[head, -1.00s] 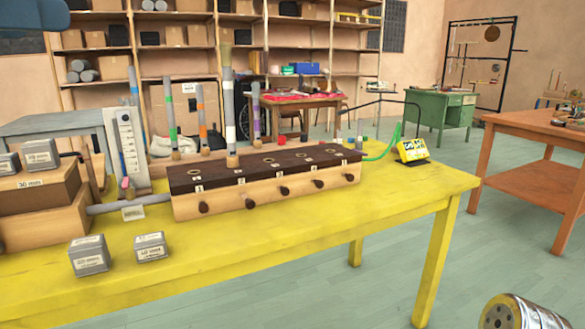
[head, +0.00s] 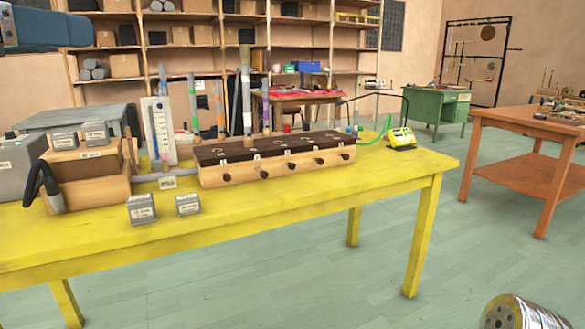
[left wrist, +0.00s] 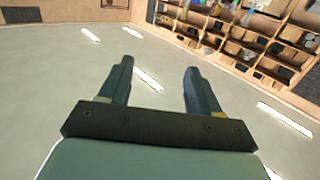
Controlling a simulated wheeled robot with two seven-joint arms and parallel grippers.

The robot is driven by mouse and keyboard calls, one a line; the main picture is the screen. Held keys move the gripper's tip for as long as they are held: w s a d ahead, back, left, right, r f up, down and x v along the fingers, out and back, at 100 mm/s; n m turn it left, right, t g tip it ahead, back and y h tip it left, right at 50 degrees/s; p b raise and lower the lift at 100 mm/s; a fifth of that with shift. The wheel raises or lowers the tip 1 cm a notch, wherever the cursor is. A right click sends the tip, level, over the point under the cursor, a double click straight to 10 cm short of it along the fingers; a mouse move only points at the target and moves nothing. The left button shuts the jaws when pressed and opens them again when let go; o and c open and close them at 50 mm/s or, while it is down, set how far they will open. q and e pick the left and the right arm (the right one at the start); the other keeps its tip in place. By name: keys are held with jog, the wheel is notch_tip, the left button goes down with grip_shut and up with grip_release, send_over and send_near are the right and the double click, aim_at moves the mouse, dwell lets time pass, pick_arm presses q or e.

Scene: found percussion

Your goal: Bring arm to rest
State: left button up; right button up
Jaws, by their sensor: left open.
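My left gripper (left wrist: 158,72) shows in the left wrist view, its two dark fingers spread apart with nothing between them. Behind the fingers is a pale surface with bright white strips, and shelves fill the upper right. In the head view, a blue part of my left arm (head: 40,30) reaches in at the top left corner, high above the yellow table (head: 330,205). The fingers cannot be made out there. My right gripper is not in view.
The yellow table holds a wooden block with tubes (head: 280,165), wooden boxes (head: 90,185), small grey boxes (head: 141,208) and a yellow device (head: 400,138). A metallic cylinder (head: 525,313) shows at the bottom right. An orange table (head: 520,125) stands right; floor between is clear.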

pick_arm(q)
jog(key=w+d+f+n+g, duration=0.1)
jog(key=w+f+g, duration=0.1)
jog(key=w+f, duration=0.9)
jog(key=w+d+f+n+g, duration=0.1)
jog(key=w+d+f+g, duration=0.1)
jog(key=w+f, duration=0.85)
jog(key=w+d+f+g, duration=0.2)
jog(key=w+f, duration=0.1)
jog(key=f, duration=0.9)
jog(key=w+d+f+g, duration=0.2)
jog(key=w+f, duration=0.2)
jog(key=f, duration=0.8)
jog(key=s+d+f+n+g, duration=0.1)
jog(key=s+d+f+g, duration=0.15)
jog(key=f, duration=0.95)
jog(key=s+d+f+g, duration=0.15)
jog(key=s+f, duration=0.25)
jog(key=f, duration=0.8)
jog(key=s+d+f+g, duration=0.2)
jog(key=s+f, duration=0.7)
jog(key=s, duration=0.2)
jog(key=s+d+f+n+g, duration=0.1)
jog(key=s+d+f+g, duration=0.1)
jog(key=s+f, duration=0.7)
jog(key=shift+s+d, duration=0.6)
jog(key=shift+s, duration=0.65)
